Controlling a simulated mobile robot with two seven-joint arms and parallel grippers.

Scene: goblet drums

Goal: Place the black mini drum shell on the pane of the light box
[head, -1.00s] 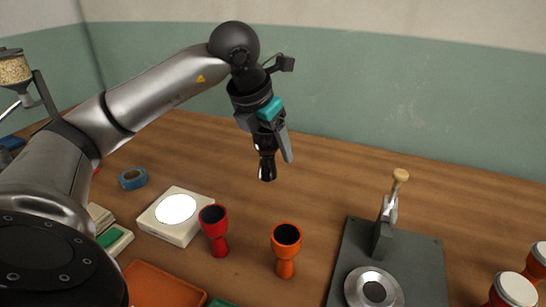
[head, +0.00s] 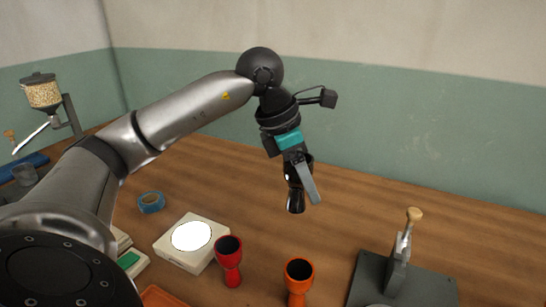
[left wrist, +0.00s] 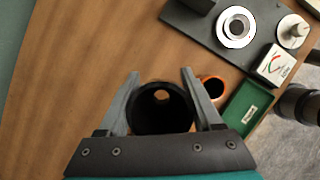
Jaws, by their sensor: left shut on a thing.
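The black mini drum shell (head: 295,201) is held by my left gripper (head: 304,181) above the table, its open end facing the camera in the left wrist view (left wrist: 160,122). The left fingers (left wrist: 160,90) sit on both sides of the shell. The light box (head: 183,259) is a pale square box with a bright round pane (head: 191,236). It stands on the table to the left of and nearer than the held shell, and the pane is bare. My right gripper is not in view.
A red goblet shell (head: 229,262) stands close to the light box's right side. An orange shell (head: 298,277) stands farther right, and a dark press with a wooden-knobbed lever (head: 397,265) beyond it. Blue tape (head: 151,203) lies behind the box. The back of the table is clear.

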